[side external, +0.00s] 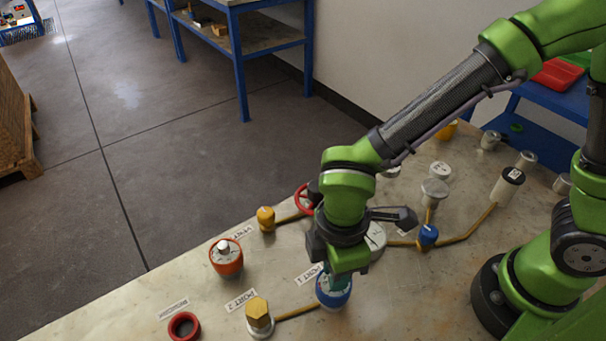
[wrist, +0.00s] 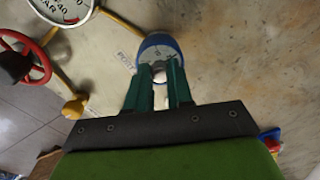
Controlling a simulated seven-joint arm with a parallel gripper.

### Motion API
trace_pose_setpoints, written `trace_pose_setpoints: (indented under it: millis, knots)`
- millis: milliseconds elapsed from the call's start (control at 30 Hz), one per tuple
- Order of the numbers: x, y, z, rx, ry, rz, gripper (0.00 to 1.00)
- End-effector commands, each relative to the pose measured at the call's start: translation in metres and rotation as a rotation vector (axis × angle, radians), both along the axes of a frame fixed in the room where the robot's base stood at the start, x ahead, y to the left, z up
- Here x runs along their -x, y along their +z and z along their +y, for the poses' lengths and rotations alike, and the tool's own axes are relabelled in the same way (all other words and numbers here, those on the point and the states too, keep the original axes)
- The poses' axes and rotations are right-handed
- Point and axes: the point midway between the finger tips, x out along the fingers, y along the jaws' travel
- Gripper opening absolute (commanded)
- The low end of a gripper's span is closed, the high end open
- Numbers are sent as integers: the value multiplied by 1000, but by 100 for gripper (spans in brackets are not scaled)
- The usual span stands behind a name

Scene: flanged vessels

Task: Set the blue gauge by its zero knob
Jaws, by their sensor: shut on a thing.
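The blue gauge (side external: 333,298) stands on the bench beside a label reading PORT 1, partly hidden under my gripper (side external: 340,280). In the wrist view its blue rim and pale dial (wrist: 155,48) show just ahead of the fingers. My gripper (wrist: 161,72) points down at the dial, its two green fingers shut on the small pale zero knob (wrist: 159,76) at the dial's middle. The needle and the dial markings are too small to read.
An orange gauge (side external: 226,257) stands to the left. A brass hex fitting (side external: 258,314) with a pipe sits close by at PORT 2. A red ring (side external: 184,327) lies at the front. A red handwheel (wrist: 28,60), a yellow knob (wrist: 74,107) and a larger dial (wrist: 65,8) are nearby.

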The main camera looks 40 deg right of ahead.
Motion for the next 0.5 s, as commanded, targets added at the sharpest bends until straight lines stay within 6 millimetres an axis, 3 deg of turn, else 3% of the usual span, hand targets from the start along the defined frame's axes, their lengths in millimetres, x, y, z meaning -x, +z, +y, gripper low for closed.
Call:
trace_pose_setpoints:
  millis: [200,233,300,400,500]
  knots:
    - [0,0,0,0,-1,-1,0]
    - [0,0,0,0,-1,-1,23]
    - [0,0,0,-1,-1,-1,33]
    - [0,0,0,0,-1,0,48]
    - [0,0,0,0,-1,0,48]
